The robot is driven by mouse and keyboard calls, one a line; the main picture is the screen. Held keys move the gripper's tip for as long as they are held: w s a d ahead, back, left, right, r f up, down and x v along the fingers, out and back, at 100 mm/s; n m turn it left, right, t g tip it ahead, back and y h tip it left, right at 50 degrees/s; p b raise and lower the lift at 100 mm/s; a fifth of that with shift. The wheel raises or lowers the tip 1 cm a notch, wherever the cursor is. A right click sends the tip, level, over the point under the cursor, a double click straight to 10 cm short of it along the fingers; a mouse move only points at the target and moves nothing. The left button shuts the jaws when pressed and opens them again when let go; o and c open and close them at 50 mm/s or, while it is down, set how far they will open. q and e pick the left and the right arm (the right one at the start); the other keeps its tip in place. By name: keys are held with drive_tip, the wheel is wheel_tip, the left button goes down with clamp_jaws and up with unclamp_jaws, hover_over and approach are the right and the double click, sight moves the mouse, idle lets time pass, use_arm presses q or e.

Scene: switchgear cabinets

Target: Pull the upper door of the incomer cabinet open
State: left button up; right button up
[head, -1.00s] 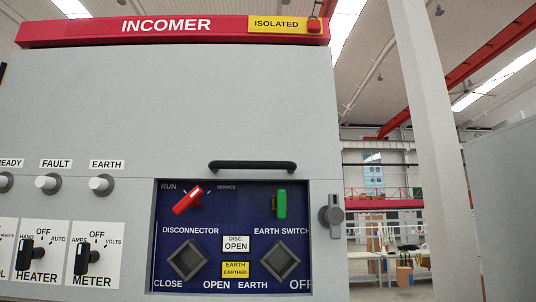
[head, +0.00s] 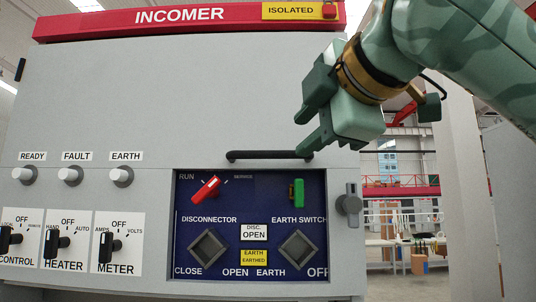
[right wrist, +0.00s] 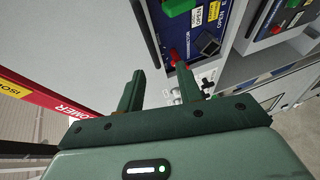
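The upper door (head: 170,100) of the incomer cabinet is a plain grey panel below the red INCOMER header (head: 180,16). It looks shut. Its black bar handle (head: 262,156) runs level along the door's lower edge, just above the blue panel. My right gripper (head: 301,135) comes in from the upper right, in front of the door near the handle's right end. Its two fingers are apart with nothing between them; they also show spread in the right wrist view (right wrist: 158,75). Whether the lower finger touches the handle I cannot tell. My left gripper is not in view.
The blue panel (head: 215,265) below carries a red switch (head: 206,189), a green switch (head: 297,192) and two square sockets. A grey latch (head: 350,204) sits at its right. Round lamps and rotary knobs are at the left. A hall with tables lies behind.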

sight(269, 153)
drive_tip(key=p+x, duration=0.1)
drive_tip(key=x, duration=0.3)
drive_tip(key=r+p+x, duration=0.1)
drive_tip(key=p+x, duration=0.1)
drive_tip(key=x, duration=0.3)
drive_tip(key=p+x, duration=0.2)
drive_tip(key=x, duration=0.3)
drive_tip(key=shift+w+a+r, duration=0.15)
drive_tip(key=shift+w+r, duration=0.1)
drive_tip(key=shift+r, duration=0.1)
drive_tip(key=shift+c, duration=0.4)
clamp_jaws()
